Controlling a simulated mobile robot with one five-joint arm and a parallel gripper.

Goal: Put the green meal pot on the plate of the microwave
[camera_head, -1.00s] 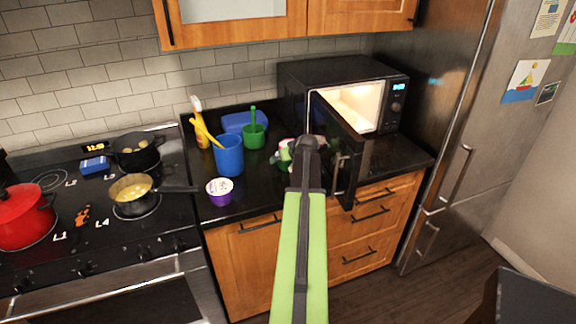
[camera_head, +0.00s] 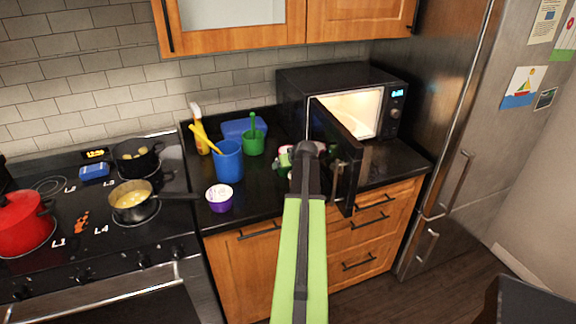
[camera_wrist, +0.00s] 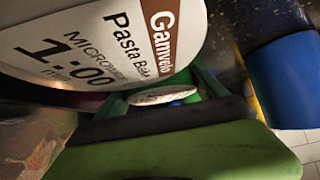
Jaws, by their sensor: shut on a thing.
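My gripper (camera_head: 305,150) is seen from behind in the head view, over the black counter just left of the open microwave door (camera_head: 333,155); my wrist hides its fingers. Green and white parts of the green meal pot (camera_head: 285,158) show beside it. In the wrist view a large white printed lid reading "Pasta Bake" (camera_wrist: 110,45) fills the upper left, very close to the camera. My gripper is shut on the pot. The microwave (camera_head: 340,76) stands at the back right with its door open and its inside lit. Its plate cannot be made out.
A blue cup (camera_head: 228,162), a green cup (camera_head: 253,143) and a purple pot (camera_head: 219,203) stand on the counter to the left. A red pot (camera_head: 22,225) and a saucepan (camera_head: 130,203) are on the stove. The fridge (camera_head: 455,130) is on the right.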

